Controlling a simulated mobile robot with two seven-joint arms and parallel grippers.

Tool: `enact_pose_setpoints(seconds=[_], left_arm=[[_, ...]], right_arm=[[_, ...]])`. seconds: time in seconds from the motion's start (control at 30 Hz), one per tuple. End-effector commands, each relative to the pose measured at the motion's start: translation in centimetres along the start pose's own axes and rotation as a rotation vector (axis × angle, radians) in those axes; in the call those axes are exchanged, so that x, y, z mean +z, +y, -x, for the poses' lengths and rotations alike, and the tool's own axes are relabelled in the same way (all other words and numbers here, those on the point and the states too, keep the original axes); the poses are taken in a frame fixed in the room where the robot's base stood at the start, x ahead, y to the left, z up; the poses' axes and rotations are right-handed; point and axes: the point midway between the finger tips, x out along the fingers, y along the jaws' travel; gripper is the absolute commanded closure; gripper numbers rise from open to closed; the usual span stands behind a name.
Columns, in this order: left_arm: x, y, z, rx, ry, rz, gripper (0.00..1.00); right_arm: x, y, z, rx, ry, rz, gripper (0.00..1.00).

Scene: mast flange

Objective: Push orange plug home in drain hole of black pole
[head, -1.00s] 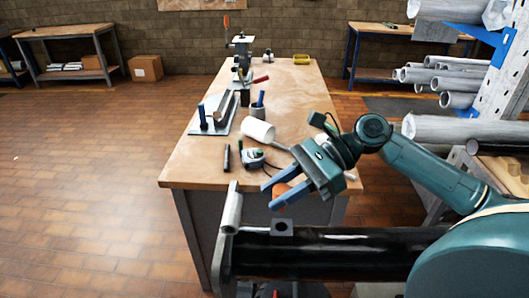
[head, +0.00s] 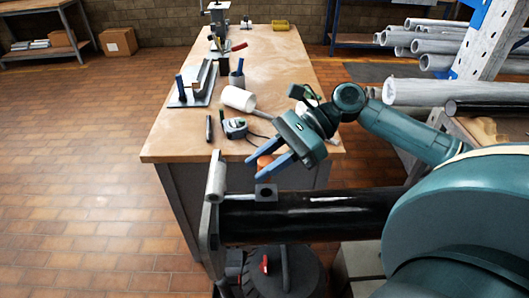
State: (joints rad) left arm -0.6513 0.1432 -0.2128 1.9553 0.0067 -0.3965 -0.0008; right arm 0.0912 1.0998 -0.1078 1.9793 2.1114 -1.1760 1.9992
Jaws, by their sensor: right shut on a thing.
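The black pole (head: 320,213) lies level across the lower middle, in front of the workbench. A small dark square block with a round hole (head: 265,194) sits on top of it near its left end. My right gripper (head: 255,168) is above and slightly left of this hole, its blue fingers shut on the orange plug (head: 265,162). The plug shows between the fingers, apart from the hole in the picture; its lower end is partly hidden by the near finger. My left gripper is not in view.
A grey flange plate (head: 210,222) with a short tube stands at the pole's left end. The workbench (head: 175,145) behind holds a mallet (head: 238,98), a tape measure (head: 235,128) and a marker (head: 209,128). A dark round machine (head: 285,272) sits below the pole. The floor at left is clear.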

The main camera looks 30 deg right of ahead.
Motion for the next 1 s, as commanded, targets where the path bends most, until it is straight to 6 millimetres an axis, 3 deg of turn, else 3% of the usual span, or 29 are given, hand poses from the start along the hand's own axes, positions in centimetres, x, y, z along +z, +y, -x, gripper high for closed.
enact_pose_setpoints(seconds=[0.3,1.0], left_arm=[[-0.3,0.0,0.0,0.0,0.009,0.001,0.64],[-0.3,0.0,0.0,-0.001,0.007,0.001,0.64]], right_arm=[[-1.7,0.0,-0.9,0.001,-0.001,-0.001,0.96],[-1.9,0.0,-0.9,0.0,0.0,-0.001,0.96]])
